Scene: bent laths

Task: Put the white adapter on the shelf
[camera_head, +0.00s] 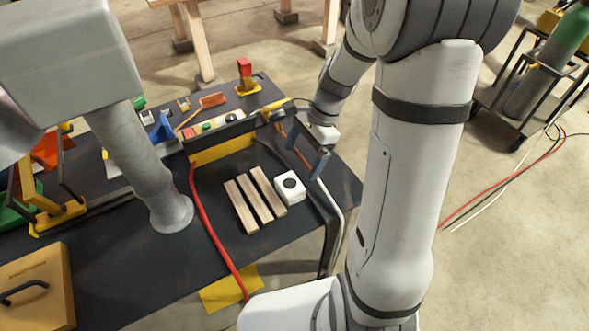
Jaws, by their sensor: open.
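The white adapter (289,187) is a small white block with a dark round opening on top. It sits on the dark workbench (130,275), just right of several pale wooden laths. My gripper (302,164) has two blue fingers, spread apart with nothing visible between them. It is just behind and right of the adapter in the picture; its height above the bench is hard to tell. A raised dark ledge with a yellow front (222,149) stands behind the laths and carries small coloured parts; I cannot tell for sure whether it is the shelf.
Pale wooden laths (255,196) lie beside the adapter. A red hose (205,215) runs to the bench's front edge, and dark and white cables hang over the right side. A yellow box (38,285) stands front left. A cart with a green cylinder (560,50) is far right.

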